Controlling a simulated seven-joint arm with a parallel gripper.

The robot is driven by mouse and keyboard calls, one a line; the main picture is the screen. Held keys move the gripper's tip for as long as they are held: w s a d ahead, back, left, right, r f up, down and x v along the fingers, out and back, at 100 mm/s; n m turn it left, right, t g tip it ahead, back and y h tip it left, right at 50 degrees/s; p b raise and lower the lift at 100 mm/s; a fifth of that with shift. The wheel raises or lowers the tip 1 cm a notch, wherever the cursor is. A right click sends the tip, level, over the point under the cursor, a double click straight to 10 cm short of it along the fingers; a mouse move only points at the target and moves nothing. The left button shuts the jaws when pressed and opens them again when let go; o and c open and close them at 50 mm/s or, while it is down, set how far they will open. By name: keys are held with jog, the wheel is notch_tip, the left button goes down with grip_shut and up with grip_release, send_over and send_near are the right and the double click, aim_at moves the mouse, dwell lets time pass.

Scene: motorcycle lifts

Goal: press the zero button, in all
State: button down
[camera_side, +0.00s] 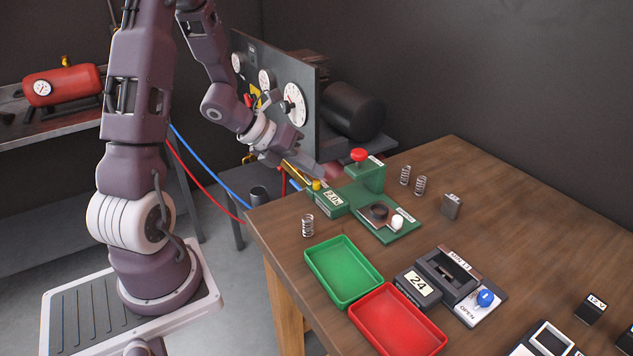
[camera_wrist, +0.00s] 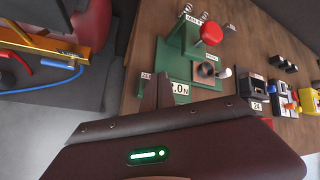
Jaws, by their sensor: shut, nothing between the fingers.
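The green tester (camera_side: 365,185) stands on the wooden bench, with a display box (camera_side: 331,202) at its left end whose reading looks like 2.0 N. A small yellow knob (camera_side: 316,185) shows at that box's back edge; I cannot read any zero label on it in the side view. My gripper (camera_side: 322,182) is shut and empty, its tip pointing down right at the box, close to the knob; I cannot tell whether they touch. In the wrist view my gripper (camera_wrist: 163,92) stands in front of the display (camera_wrist: 180,89), and the zero button is hidden or too small to tell.
A red knob (camera_side: 359,155) tops the tester's post. Loose springs (camera_side: 307,225) stand on the bench. A green tray (camera_side: 344,270) and a red tray (camera_side: 397,322) lie in front, beside a dark unit (camera_side: 418,287) reading 24. A gauge panel (camera_side: 295,100) stands behind my arm.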

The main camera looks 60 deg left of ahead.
jog(key=shift+f, duration=0.65)
dwell(0.5)
jog(key=shift+r, duration=0.9)
jog(key=shift+r, duration=2.55)
